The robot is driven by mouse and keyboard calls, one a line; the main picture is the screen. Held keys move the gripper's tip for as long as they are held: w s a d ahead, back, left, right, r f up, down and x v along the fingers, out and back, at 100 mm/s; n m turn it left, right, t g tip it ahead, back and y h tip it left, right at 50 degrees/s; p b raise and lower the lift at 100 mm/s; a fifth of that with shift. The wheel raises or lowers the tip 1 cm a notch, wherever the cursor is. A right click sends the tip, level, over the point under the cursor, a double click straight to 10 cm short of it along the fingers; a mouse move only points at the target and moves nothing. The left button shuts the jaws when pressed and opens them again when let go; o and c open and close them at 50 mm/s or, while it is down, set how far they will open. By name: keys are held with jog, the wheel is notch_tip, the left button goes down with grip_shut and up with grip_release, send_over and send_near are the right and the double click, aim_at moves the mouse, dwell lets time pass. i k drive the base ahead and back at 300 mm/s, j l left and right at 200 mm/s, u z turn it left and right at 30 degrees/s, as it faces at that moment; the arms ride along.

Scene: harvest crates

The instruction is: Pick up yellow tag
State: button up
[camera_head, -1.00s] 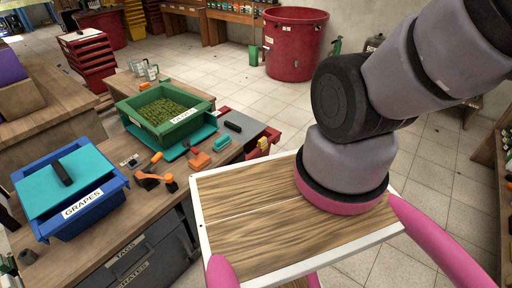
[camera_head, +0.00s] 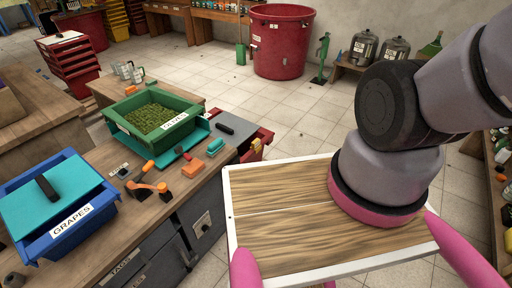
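I cannot make out a yellow tag for certain. A small yellow item (camera_head: 257,146) shows at a red container beyond the right end of the workbench, too small to identify. A drawer front labelled TAGS (camera_head: 122,266) is at the bench's lower front, partly cut off by the bottom edge. My arm rises from my wooden top at the right and leaves the picture at the upper right. My gripper is outside the view.
The workbench (camera_head: 143,214) holds a blue GRAPES crate (camera_head: 78,224) with a teal lid, a green OLIVES crate (camera_head: 178,123), an orange block (camera_head: 193,168) and small tools. A red vat (camera_head: 280,45) stands behind. Tiled floor (camera_head: 290,112) lies open between.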

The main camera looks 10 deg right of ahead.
aim_at(256, 146)
jog(key=i+l+z, duration=0.1)
jog(key=i, duration=0.45)
jog(key=i+l+z, duration=0.15)
jog(key=i+l, duration=0.15)
jog(key=i, duration=0.2)
